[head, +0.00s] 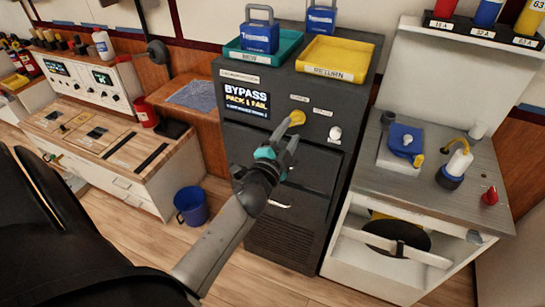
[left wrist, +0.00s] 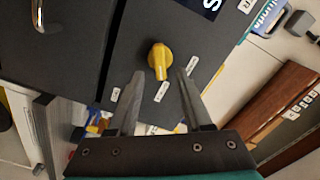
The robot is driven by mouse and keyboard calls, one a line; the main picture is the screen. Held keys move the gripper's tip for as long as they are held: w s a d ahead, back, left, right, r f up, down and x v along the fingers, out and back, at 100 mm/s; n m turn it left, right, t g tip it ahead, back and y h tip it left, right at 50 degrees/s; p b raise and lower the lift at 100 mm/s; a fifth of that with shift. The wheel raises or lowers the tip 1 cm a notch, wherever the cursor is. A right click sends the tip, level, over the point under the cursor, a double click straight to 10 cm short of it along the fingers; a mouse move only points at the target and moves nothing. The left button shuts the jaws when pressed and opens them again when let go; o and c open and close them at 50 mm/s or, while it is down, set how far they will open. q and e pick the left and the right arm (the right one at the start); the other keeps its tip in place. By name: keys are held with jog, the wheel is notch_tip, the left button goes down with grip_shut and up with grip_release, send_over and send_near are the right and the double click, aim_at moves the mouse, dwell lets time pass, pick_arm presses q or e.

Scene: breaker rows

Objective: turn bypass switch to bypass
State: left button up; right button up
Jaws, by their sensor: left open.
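The bypass switch is a yellow knob (head: 297,117) on the front of the dark cabinet (head: 262,79), right of a lit screen (head: 246,101) reading "BYPASS PACK 1 FAIL". Small white labels sit around it, too small to read. My left gripper (head: 288,138) is open just below and in front of the knob. In the left wrist view the yellow knob (left wrist: 159,58) shows between and just beyond the two fingertips of my left gripper (left wrist: 160,76), apart from both. The knob's ridge runs roughly upright in that view. My right gripper is not in view.
A white round knob (head: 335,134) sits on the same panel, to the right. A teal tray (head: 232,50) and a yellow tray (head: 336,71) stand on top of the cabinet. A blue bucket (head: 191,206) is on the floor. A grey-topped bench (head: 470,212) stands at the right.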

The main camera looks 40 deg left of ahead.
pick_arm(q)
jog(key=v, duration=1.2)
jog(key=shift+b, duration=0.35)
jog(key=s+d+f+n+g+h+b, duration=0.1)
jog(key=s+d+f+g, duration=0.15)
jog(key=f, duration=0.85)
jog(key=s+d+f+n+g+h+b, duration=0.1)
jog(key=s+d+f+n+g, duration=0.15)
jog(key=f, duration=0.85)
jog(key=s+d+f+g+h, duration=0.1)
jog(key=s+d+f+g, duration=0.15)
jog(key=f, duration=0.75)
jog(key=s+f+n+g+b, duration=0.1)
jog(key=s+f+g, duration=0.3)
jog(key=s+f, duration=0.6)
jog(key=s+d+f+n+g+h+b, duration=0.1)
jog(key=s+f+n+g, duration=0.1)
jog(key=s+f+g, duration=0.3)
jog(key=s+f, duration=0.4)
jog(key=s, duration=0.6)
jog(key=shift+s+d+f+b, duration=0.25)
jog(key=shift+f+b, duration=0.05)
jog(key=shift+f, duration=0.1)
jog(key=shift+n, duration=0.25)
